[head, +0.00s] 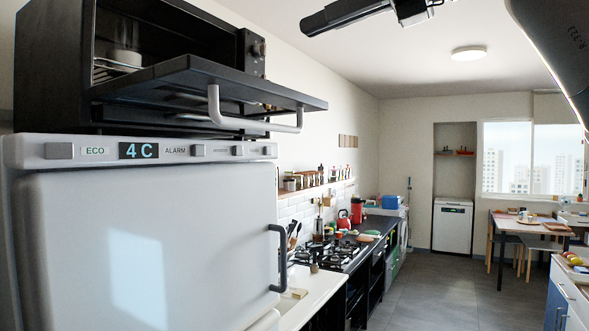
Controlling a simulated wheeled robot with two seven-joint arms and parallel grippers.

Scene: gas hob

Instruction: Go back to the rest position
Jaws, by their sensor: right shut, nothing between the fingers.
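My right gripper (314,23) is at the top of the head view, black, with its fingers pointing left. It is shut and holds nothing. It hangs in front of the ceiling and upper wall, apart from any object. My left gripper is not in view. The gas hob (330,254) is set in the counter beyond the fridge, at lower middle.
A white fridge (150,245) stands close at left. On it is a black oven (50,70), its door (205,82) lowered open, with a light-coloured pot (122,58) inside. A red kettle (343,219) stands by the hob. A table (530,226) is at right. The middle floor is clear.

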